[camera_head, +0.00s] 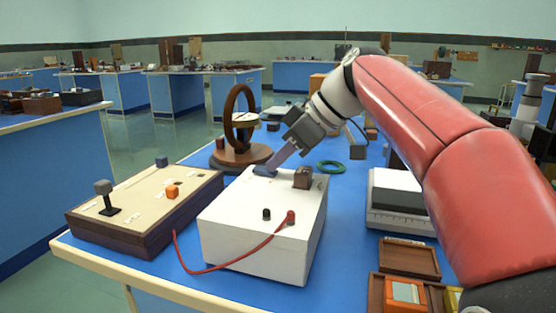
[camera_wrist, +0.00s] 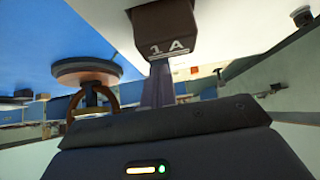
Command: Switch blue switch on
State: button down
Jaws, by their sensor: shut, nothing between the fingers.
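A white box (camera_head: 250,215) stands on the blue bench. On its top, near the far left edge, is a small blue piece (camera_head: 264,170) that looks like the blue switch. My gripper (camera_head: 273,164) is shut and empty, pointing down and left, with its tips at or just above this piece. I cannot tell whether they touch. In the wrist view the shut fingers (camera_wrist: 160,85) reach up to a brown block marked "1 A" (camera_wrist: 165,30), which hides their tips. The switch's on or off position is not clear.
A brown block (camera_head: 303,178) sits right of the fingers on the white box. A wood-sided panel (camera_head: 140,205) with knobs stands left, joined by a red cable (camera_head: 235,262). A wheel on a stand (camera_head: 238,125) is behind. A green ring (camera_head: 331,167) lies right.

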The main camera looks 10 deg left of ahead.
jog(key=shift+r+p, duration=0.75)
jog(key=shift+p, duration=0.05)
